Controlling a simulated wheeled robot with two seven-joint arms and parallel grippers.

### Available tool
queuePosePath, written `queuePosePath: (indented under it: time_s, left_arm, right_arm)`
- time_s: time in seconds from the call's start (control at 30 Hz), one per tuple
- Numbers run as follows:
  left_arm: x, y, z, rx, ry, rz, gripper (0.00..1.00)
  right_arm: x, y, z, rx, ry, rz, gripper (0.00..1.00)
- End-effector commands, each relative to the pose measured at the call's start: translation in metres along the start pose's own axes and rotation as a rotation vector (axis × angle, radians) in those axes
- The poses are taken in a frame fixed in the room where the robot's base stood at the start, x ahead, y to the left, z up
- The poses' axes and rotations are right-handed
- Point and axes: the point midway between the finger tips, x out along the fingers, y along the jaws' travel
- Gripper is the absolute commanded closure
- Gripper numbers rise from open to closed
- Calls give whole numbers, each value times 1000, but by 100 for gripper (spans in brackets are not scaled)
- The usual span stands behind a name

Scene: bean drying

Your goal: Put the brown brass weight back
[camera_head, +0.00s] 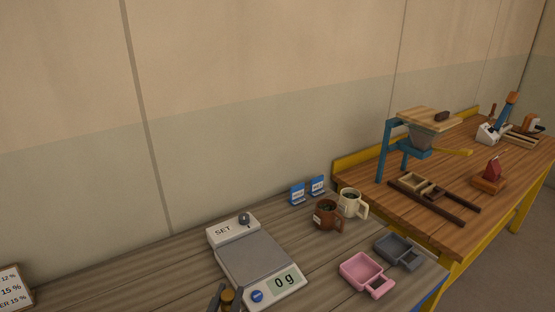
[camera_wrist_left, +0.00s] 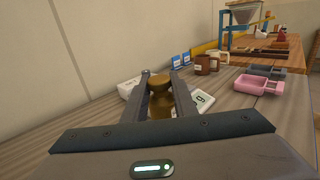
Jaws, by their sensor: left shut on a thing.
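My left gripper (camera_head: 226,299) is at the bottom edge of the head view, in front of the scale. It is shut on the brown brass weight (camera_head: 229,296), which also shows between the fingers in the left wrist view (camera_wrist_left: 160,103). The weight looks upright; its lower part is cut off in the head view. A white block (camera_head: 222,231) marked SET stands at the scale's far end, with a small dark grey weight (camera_head: 244,219) on it. The scale (camera_head: 250,259) has a bare grey pan and reads 0 g. My right gripper is not in view.
A brown mug (camera_head: 326,216), a cream mug (camera_head: 351,202) and two blue cards stand right of the scale. A pink scoop (camera_head: 362,274) and a grey scoop (camera_head: 397,251) lie nearer. A sign (camera_head: 12,288) stands far left. The table left of the scale is clear.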

Motion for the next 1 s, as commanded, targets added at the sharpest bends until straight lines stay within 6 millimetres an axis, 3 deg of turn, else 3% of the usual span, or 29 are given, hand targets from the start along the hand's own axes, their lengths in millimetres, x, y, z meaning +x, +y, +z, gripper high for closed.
queuePosePath:
  time_s: [0.03, 0.1, 0.43, 0.63, 1.0]
  left_arm:
    - [-13, 10, -13, -2, -1, 22, 100]
    - [-28, 22, -16, 0, -1, 53, 100]
    - [-84, 66, -19, 8, 5, 159, 100]
    - [-96, 75, -16, 11, 6, 181, 100]
    - [-96, 75, -15, 11, 7, 183, 100]
  right_arm:
    - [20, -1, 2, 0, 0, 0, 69]
    - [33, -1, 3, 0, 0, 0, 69]
    - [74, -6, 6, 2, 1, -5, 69]
    - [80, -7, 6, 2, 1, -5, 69]
    - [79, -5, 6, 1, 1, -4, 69]
